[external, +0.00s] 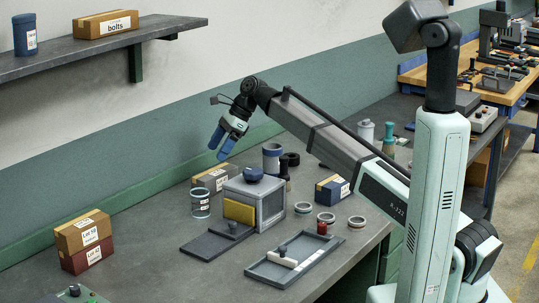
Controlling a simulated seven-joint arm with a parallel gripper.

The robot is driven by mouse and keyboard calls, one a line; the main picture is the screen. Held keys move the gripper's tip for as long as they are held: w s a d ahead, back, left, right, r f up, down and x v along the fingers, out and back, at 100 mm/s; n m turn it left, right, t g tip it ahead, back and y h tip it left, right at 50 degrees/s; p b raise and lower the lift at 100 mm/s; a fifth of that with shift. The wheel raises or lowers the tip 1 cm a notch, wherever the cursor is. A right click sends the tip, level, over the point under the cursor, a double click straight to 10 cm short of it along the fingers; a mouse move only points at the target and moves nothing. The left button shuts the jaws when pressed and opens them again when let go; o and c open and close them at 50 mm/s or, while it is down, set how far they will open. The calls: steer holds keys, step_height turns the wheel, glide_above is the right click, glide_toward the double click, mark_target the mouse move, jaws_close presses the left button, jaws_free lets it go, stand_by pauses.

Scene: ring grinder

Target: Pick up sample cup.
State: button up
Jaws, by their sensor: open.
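My gripper (219,149) is in the air above the left part of the bench, tilted downward, with its two blue fingers apart and nothing between them. A clear, grey-rimmed cup (200,204) with a pale label stands upright on the bench, below and slightly left of my gripper in the picture. It looks most like the sample cup, but I cannot read its label. A dark blue cylinder (272,160) with a light label stands further right, behind the grey box.
A grey box (267,206) with a blue round top and yellow panel stands right of the cup. A dark plate (207,246) and shallow tray (273,271) lie in front. Cartons (83,232) stand left. Several rings lie right. A shelf (100,55) hangs upper left.

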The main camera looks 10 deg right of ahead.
steer(key=s+a+r+m+t+h, duration=0.1)
steer(key=s+a+h, duration=0.55)
steer(key=s, duration=0.45)
glide_above(200, 202)
steer(key=w, duration=0.2)
steer(key=f, duration=0.7)
steer(key=shift+d, duration=0.25)
steer(key=shift+w+a+f, duration=0.1)
steer(key=shift+w+f, duration=0.05)
steer(key=shift+f, duration=1.5)
steer(key=shift+w+f, duration=0.15)
steer(key=shift+f, duration=1.45)
steer(key=c, duration=1)
